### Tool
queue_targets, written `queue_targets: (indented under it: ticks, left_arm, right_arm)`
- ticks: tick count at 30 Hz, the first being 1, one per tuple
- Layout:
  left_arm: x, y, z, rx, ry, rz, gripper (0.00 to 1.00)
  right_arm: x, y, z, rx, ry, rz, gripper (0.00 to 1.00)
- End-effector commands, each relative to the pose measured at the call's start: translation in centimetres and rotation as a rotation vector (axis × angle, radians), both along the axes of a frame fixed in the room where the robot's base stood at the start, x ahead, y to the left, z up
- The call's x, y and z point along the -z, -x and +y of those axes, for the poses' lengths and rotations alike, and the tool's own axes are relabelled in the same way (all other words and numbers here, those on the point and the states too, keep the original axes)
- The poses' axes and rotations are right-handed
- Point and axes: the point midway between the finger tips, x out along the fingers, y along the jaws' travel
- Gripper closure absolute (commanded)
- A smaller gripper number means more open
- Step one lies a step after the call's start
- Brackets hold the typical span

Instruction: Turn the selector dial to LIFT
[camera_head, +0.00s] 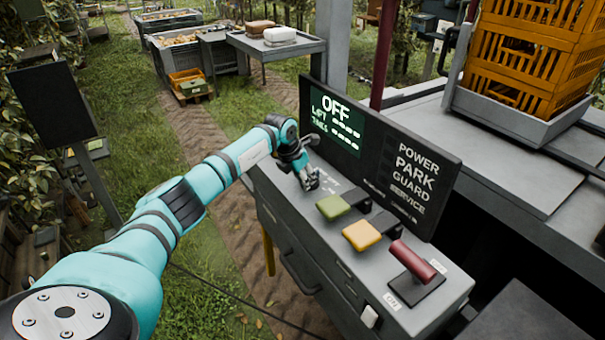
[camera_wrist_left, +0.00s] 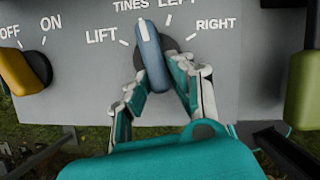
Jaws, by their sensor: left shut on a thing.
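The selector dial (camera_wrist_left: 152,58) is a blue bar-shaped knob with a white mark at its top end, in the left wrist view. The mark points up and slightly left, toward the TINES label (camera_wrist_left: 130,4), clear of the LIFT label (camera_wrist_left: 102,36) to its left. My left gripper (camera_wrist_left: 156,82) is shut on the dial, one finger at each side. In the head view my left gripper (camera_head: 308,180) is at the far left end of the console top and hides the dial. My right gripper is not in view.
A yellow OFF/ON knob (camera_wrist_left: 20,72) is left of the dial; a green lever (camera_wrist_left: 302,88) is to its right. On the console are green (camera_head: 333,207) and yellow (camera_head: 361,235) paddles and a red handle (camera_head: 413,261). The screen (camera_head: 336,120) behind reads OFF.

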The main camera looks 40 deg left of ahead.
Motion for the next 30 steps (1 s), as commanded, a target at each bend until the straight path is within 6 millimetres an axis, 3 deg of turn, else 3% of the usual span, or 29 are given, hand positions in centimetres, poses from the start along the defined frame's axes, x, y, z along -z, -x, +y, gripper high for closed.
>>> queue_targets:
  ticks: [8, 18, 30]
  left_arm:
    - [-0.1, 0.0, -0.7, -0.261, -0.003, -0.003, 1.0]
    - [0.0, -0.3, -1.5, -0.569, -0.001, -0.004, 1.0]
    - [-0.1, -0.6, -2.0, -0.8, 0.001, -0.004, 1.0]
  right_arm:
    - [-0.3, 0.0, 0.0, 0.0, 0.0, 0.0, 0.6]
    - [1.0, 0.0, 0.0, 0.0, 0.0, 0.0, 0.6]
    - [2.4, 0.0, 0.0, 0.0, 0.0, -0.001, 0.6]
